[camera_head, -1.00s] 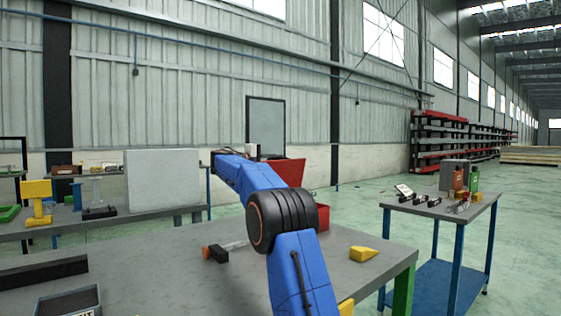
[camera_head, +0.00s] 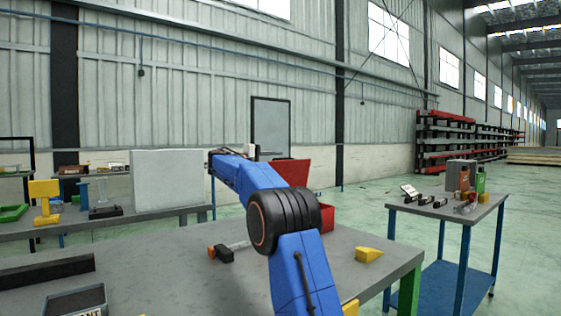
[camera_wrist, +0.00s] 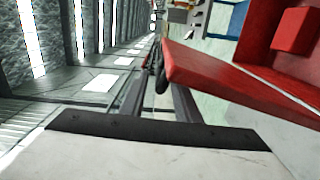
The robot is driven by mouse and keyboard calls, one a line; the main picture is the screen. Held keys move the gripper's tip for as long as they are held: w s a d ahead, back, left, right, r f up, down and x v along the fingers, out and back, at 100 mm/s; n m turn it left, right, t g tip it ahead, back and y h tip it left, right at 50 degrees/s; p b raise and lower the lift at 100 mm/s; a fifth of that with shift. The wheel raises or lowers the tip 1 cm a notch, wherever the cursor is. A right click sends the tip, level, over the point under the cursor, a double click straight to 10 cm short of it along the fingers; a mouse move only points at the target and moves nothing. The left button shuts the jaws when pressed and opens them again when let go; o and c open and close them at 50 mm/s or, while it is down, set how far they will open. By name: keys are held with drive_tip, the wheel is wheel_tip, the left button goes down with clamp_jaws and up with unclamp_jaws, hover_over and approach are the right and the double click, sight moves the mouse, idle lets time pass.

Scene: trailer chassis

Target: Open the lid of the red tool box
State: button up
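The red tool box stands at the far edge of the near workbench, partly hidden behind my blue arm. Its red lid (camera_head: 291,172) is raised and tilted above the box body (camera_head: 326,217). In the wrist view the lid (camera_wrist: 225,80) is a slanting red panel, with the open box (camera_wrist: 285,60) and a red block inside it to the right. My gripper (camera_wrist: 160,88) is beside the lid's left end. A dark part shows between its fingers at the lid's edge; contact and finger gap are unclear. In the head view my arm hides the fingers.
The near workbench (camera_head: 180,280) carries a yellow wedge (camera_head: 368,254), a black-and-orange clamp-like tool (camera_head: 224,252) and a dark bar (camera_head: 45,273). A side table (camera_head: 450,208) with bottles and small tools stands at right. A long bench with a grey panel (camera_head: 166,178) is behind left.

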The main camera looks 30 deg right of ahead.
drive_tip(key=s+a, duration=0.1)
drive_tip(key=a, duration=1.3)
drive_tip(key=shift+s+a, duration=0.1)
drive_tip(key=shift+a, duration=0.05)
